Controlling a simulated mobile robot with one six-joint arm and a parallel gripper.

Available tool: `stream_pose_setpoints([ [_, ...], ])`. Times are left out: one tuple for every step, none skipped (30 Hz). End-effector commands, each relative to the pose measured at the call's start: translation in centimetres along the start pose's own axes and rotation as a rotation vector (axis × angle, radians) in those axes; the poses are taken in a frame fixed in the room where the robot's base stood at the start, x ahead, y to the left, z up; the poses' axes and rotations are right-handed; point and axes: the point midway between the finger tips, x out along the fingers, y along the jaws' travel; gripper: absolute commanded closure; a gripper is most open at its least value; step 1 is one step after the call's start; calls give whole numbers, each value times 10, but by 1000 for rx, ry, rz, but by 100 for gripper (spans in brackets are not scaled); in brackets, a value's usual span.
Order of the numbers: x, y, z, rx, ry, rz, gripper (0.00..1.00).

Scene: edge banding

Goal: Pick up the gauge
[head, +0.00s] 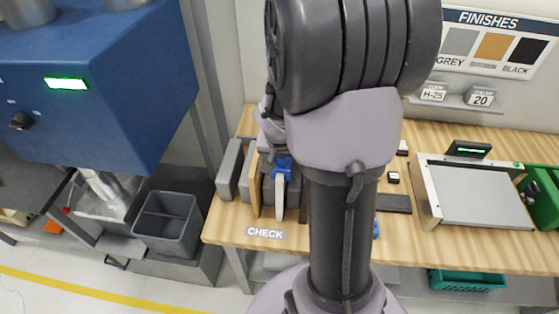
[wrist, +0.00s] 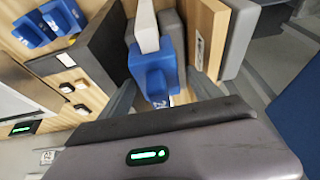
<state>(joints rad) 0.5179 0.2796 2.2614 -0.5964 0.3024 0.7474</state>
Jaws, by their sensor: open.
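A blue block with a white bar, which looks like the gauge (wrist: 152,72), stands in the middle of the wrist view with a small label on its near face. It also shows in the head view (head: 283,164) at the CHECK station. My open gripper (wrist: 166,84) has one finger on each side of the blue block. I cannot tell whether the fingers touch it. In the head view my gripper is mostly hidden behind my arm. More blue labelled blocks (wrist: 48,22) lie at the upper left of the wrist view.
Upright grey and wooden panels (head: 254,190) stand close beside the blue block. A dark slab (wrist: 103,62) is on its other side. The wooden bench (head: 460,236) also bears a grey-topped unit (head: 480,195) at right. A blue machine (head: 90,85) stands at left above a grey bin (head: 168,222).

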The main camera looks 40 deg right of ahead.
Motion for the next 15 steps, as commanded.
stream_pose_setpoints([
  [0,0,0,0,0,0,27],
  [-1,0,0,0,0,0,29],
  [-1,0,0,0,0,0,37],
  [-1,0,0,0,0,0,42],
  [-1,0,0,0,0,0,48],
  [-1,0,0,0,0,0,56],
  [-1,0,0,0,0,0,62],
  [-1,0,0,1,0,0,68],
  [-1,0,0,1,0,0,76],
  [-1,0,0,1,0,0,82],
  [-1,0,0,1,0,0,88],
  [-1,0,0,1,0,0,95],
  [-1,0,0,1,0,0,98],
  [-1,0,0,1,0,0,100],
  [-1,0,0,1,0,0,100],
])
